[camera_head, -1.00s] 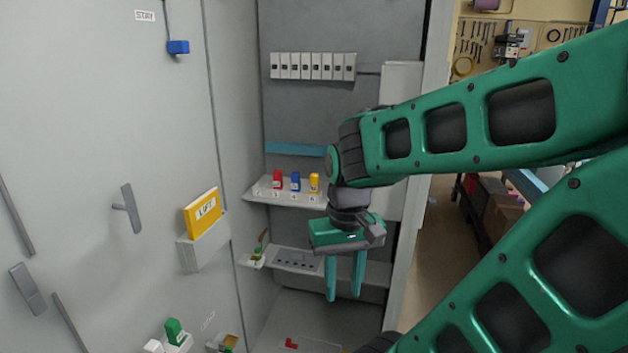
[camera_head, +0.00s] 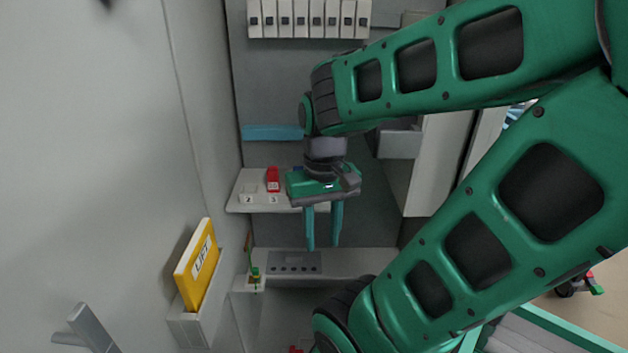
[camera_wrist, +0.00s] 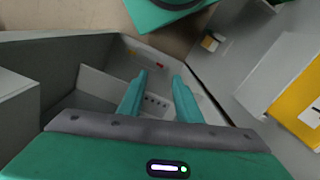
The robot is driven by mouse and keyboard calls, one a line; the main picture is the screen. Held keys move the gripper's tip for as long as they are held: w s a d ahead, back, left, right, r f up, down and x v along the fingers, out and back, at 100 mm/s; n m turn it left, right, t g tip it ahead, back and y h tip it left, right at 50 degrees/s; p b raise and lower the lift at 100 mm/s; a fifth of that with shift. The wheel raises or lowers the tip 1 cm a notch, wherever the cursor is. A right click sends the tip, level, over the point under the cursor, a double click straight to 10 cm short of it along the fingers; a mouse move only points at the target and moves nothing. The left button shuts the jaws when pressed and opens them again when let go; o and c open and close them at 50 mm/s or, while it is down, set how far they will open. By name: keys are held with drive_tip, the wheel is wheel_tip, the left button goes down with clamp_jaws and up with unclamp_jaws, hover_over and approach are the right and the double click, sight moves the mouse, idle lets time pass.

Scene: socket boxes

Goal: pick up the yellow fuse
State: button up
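The yellow fuse is not visible now; in the earlier head view it stood at the right end of the upper shelf, and my gripper now covers that area. The red fuse (camera_head: 273,180) stands upright on the upper shelf (camera_head: 240,206), left of my gripper. Only a sliver of the blue fuse (camera_head: 297,168) shows behind my gripper. My gripper (camera_head: 323,246) points down in front of the shelf, its two teal fingers apart with nothing between them. The wrist view shows the same open fingers (camera_wrist: 160,75), with the cabinet's lower part beyond.
A lower shelf (camera_head: 350,263) carries a grey strip with several holes (camera_head: 294,263) and a small green item (camera_head: 254,273) at its left. A yellow LIFT binder (camera_head: 197,265) sits in a holder on the left door. A row of switches (camera_head: 308,19) is above.

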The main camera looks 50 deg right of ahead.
drive_tip(key=shift+w+a, duration=0.1)
drive_tip(key=shift+a, duration=0.05)
drive_tip(key=o, duration=0.3)
drive_tip(key=shift+d+r, duration=0.2)
drive_tip(key=shift+r, duration=0.3)
drive_tip(key=shift+d+r, duration=0.15)
drive_tip(key=shift+r, duration=0.3)
drive_tip(key=w+d+r+m, duration=0.3)
drive_tip(key=w+d+r, duration=0.95)
drive_tip(key=d, duration=0.35)
wheel_tip(320, 180, down, 11)
drive_tip(key=shift+f, duration=0.2)
drive_tip(key=shift+c, duration=0.5)
drive_tip(key=c, duration=0.9)
